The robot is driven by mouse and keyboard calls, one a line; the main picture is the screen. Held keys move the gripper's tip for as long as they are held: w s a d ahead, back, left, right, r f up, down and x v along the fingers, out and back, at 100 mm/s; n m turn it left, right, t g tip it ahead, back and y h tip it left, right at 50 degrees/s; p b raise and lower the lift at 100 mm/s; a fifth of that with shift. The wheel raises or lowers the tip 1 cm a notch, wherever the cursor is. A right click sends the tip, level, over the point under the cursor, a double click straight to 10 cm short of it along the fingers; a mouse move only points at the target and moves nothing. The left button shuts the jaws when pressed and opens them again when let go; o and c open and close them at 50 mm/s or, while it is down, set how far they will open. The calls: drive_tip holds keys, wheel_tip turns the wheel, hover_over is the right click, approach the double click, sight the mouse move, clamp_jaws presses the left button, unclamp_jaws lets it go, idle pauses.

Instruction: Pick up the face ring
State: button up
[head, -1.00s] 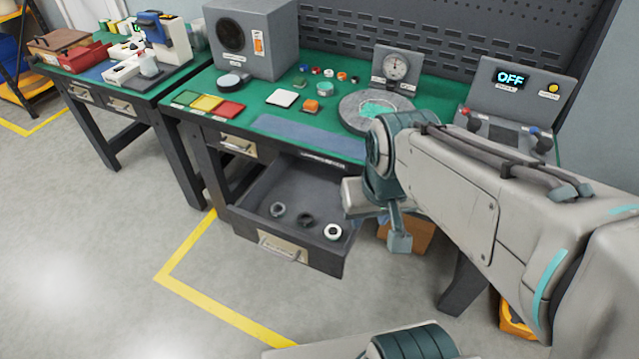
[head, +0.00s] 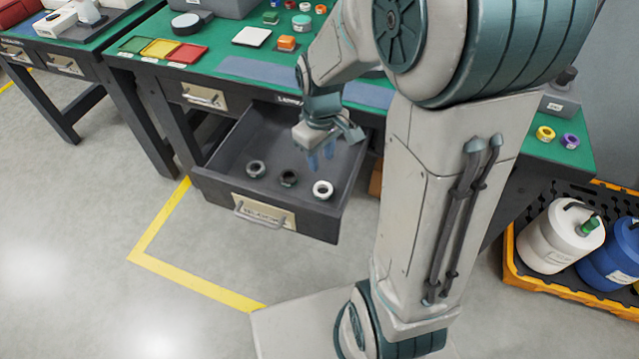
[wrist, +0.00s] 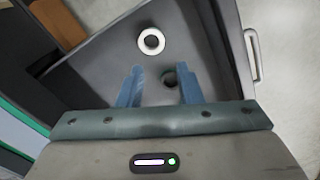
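An open dark grey drawer (head: 315,222) holds three rings in a row. At left is a grey ring (head: 256,169), in the middle a black ring (head: 289,177), at right a white ring (head: 323,189). I cannot tell by label which is the face ring. My gripper (head: 321,160) points down above the drawer, open and empty. The white ring (wrist: 151,41) lies beyond the fingertips. The third ring is hidden there.
The green bench top (head: 225,50) above the drawer holds colored trays (head: 160,49), a white square (head: 251,36) and small parts. The drawer walls stand around the rings. A black and orange crate (head: 570,275) with jugs stands at right. The floor in front is clear.

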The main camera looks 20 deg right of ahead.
drive_tip(key=b, duration=0.2)
hover_over(318, 194)
drive_tip(key=f, duration=0.8)
drive_tip(key=shift+s+d+f, duration=0.2)
drive_tip(key=shift+d+f, duration=0.05)
drive_tip(key=shift+f, duration=0.15)
drive_tip(key=shift+w+a+f+b, duration=0.15)
drive_tip(key=shift+f+b, duration=0.15)
drive_tip(key=shift+f, duration=1.05)
drive_tip(key=shift+w+a+f+b, duration=0.1)
drive_tip(key=shift+f+b, duration=0.15)
drive_tip(key=shift+f, duration=1.05)
clamp_jaws()
